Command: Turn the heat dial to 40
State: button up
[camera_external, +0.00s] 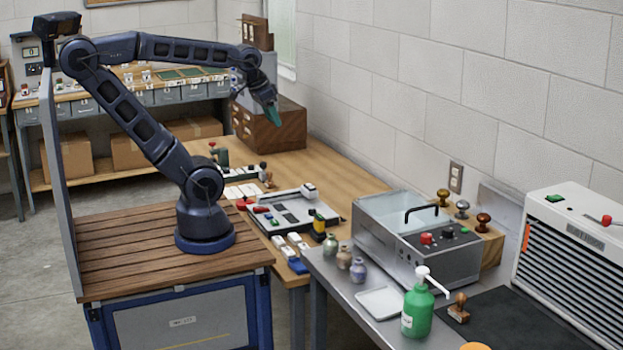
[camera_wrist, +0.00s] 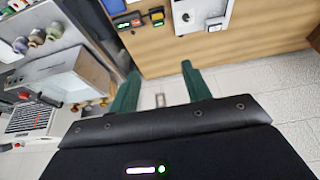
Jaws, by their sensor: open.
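No dial marked with numbers is readable, so I cannot tell which control is the heat dial. A metal box with a clear lid (camera_external: 385,215) stands on the grey bench, with a red knob (camera_external: 426,238) and small dark controls on its sloping panel. A white louvred unit (camera_external: 570,250) at the right has a red-tipped control (camera_external: 606,220) and a green switch (camera_external: 555,198) on top. My gripper (camera_external: 272,117) is raised over the back of the wooden table, far from both. In the wrist view its green fingers (camera_wrist: 160,70) are apart with nothing between them.
A green pump bottle (camera_external: 417,308), a white tray (camera_external: 381,303) and small jars (camera_external: 344,256) stand near the metal box. Stamps with round handles (camera_external: 462,210) stand behind it. The wooden table (camera_external: 320,165) has clear room behind the pale instrument (camera_external: 290,210). A block wall runs along the right.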

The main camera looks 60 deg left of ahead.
jog(key=w+d+r+m+g, duration=0.15)
jog(key=w+d+r, duration=0.25)
jog(key=w+d, duration=0.65)
jog(key=m+g, duration=0.4)
jog(key=m, duration=0.2)
send_over(427, 235)
notch_tip(427, 235, down, 10)
jog(key=shift+t, duration=0.25)
notch_tip(427, 235, down, 10)
jog(key=shift+r, duration=0.1)
jog(key=c, duration=1)
